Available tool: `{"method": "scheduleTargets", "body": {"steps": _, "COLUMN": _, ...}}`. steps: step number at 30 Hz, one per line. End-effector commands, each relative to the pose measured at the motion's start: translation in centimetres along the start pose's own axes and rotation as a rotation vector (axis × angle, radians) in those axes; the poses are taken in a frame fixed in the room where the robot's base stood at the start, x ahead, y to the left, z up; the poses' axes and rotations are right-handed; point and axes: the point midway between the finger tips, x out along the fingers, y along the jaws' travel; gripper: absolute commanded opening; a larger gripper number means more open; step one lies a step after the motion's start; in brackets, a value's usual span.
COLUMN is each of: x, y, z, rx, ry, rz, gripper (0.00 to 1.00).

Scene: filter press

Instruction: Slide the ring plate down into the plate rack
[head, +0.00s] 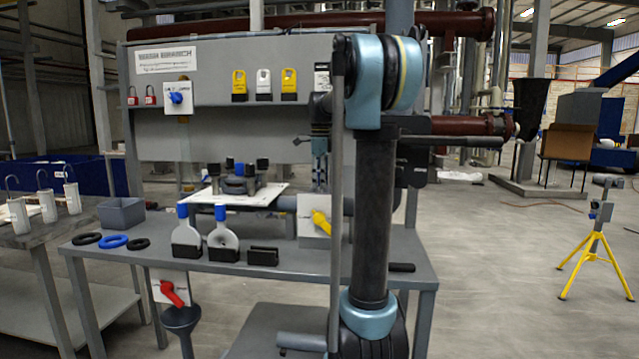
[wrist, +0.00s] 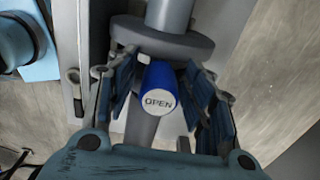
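In the head view, a grey ring plate (head: 222,239) with a blue handle and a hole in its disc stands upright in a black holder on the bench. To its left, a similar plate with a blue handle (head: 187,237) stands in another black holder. An empty, low black slotted block (head: 263,256) sits to the right of the ring plate. In the wrist view, my gripper (wrist: 162,82) is open, its fingers on either side of a blue cylinder marked OPEN (wrist: 159,98). A grey disc (wrist: 160,38) lies beyond it. I cannot make out my fingertips in the head view.
Black and blue rings (head: 113,241) and a grey bin (head: 121,213) sit on the left of the bench. A white panel with a yellow handle (head: 315,221) stands right of the holders. A red valve handle (head: 171,293) is below the front edge.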

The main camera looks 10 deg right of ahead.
Motion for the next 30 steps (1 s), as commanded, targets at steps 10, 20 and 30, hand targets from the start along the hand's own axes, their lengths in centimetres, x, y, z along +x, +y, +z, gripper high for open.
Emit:
{"method": "scheduleTargets", "body": {"steps": 10, "x": 0.03, "y": -0.04, "z": -0.06, "rx": 0.001, "ry": 0.000, "rz": 0.000, "gripper": 0.00}}
{"method": "scheduleTargets", "body": {"steps": 20, "x": 0.01, "y": -0.07, "z": 0.35, "rx": 0.001, "ry": -0.001, "rz": -0.001, "gripper": 0.00}}
{"method": "scheduleTargets", "body": {"steps": 30, "x": -0.04, "y": -0.08, "z": 0.59, "rx": 0.001, "ry": -0.001, "rz": -0.001, "gripper": 0.00}}
